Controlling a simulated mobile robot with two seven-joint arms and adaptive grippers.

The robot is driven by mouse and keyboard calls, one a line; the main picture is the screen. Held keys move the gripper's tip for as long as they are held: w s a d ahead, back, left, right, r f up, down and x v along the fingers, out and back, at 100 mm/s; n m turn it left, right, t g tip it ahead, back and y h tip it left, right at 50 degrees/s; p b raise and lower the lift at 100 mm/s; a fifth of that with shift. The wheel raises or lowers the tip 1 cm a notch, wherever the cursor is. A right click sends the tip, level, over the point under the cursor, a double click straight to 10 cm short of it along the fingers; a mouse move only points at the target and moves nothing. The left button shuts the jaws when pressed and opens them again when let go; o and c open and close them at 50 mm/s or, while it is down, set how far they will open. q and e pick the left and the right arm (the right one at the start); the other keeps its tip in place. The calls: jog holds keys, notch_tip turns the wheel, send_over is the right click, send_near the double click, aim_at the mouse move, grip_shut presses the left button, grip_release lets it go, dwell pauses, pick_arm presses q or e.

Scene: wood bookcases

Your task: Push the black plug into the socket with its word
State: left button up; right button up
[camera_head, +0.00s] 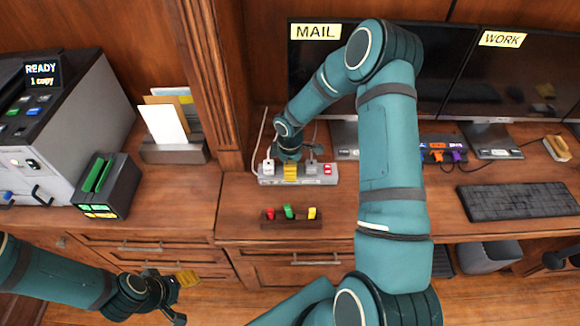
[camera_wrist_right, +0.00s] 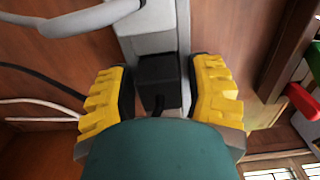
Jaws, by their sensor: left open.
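A black plug (camera_wrist_right: 158,80) with a dark cable sits at a grey-white strip in the right wrist view. The yellow fingers of my right gripper (camera_wrist_right: 160,95) flank it on both sides; I cannot tell whether they touch it or how deep it sits. In the head view my right gripper (camera_head: 290,168) is at the power strip (camera_head: 298,181), and the black plug is hidden there. The strip carries a white plug (camera_head: 268,166), a grey plug (camera_head: 311,167) and a red switch (camera_head: 328,169). I cannot read words on it. My left gripper (camera_head: 182,298) is open and empty, low at left.
Monitors marked MAIL (camera_head: 315,32) and WORK (camera_head: 502,39) stand behind. A block with red, green and yellow pieces (camera_head: 291,223) lies in front of the strip. A keyboard (camera_head: 518,200) is at right, a letter holder (camera_head: 175,151) and a grey machine (camera_head: 75,125) at left.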

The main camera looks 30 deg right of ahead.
jog(key=shift+r, duration=0.1)
jog(key=shift+r, duration=0.25)
notch_tip(320, 180, up, 12)
jog(key=p, duration=0.2)
jog(key=shift+f, duration=0.15)
dwell(0.6)
